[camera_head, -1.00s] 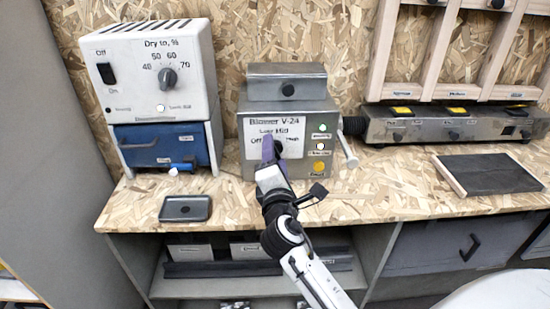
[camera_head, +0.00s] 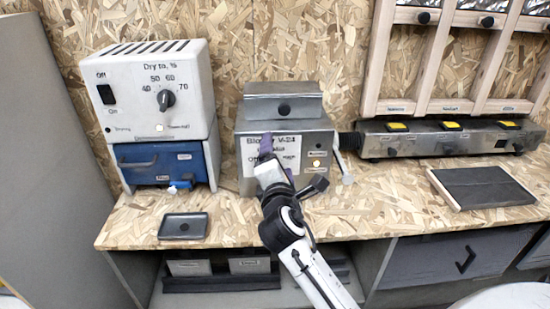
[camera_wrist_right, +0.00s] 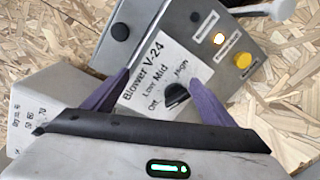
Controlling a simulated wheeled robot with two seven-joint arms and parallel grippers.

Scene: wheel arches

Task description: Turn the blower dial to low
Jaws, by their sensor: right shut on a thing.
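The blower (camera_head: 284,108) is a grey metal box on the bench, marked "Blower V-24" on a white label. It also shows in the right wrist view (camera_wrist_right: 180,30). Its black dial (camera_wrist_right: 177,95) has Off, Low, Mid and High marks around it. My right gripper (camera_head: 268,157) is at the blower's front; in the wrist view its two purple fingers (camera_wrist_right: 160,98) are on either side of the dial, shut on it. I cannot tell which mark the dial points to. In the head view the gripper mostly hides the dial. My left gripper is not in view.
A dark board (camera_head: 482,187) lies right. Bare bench top lies between.

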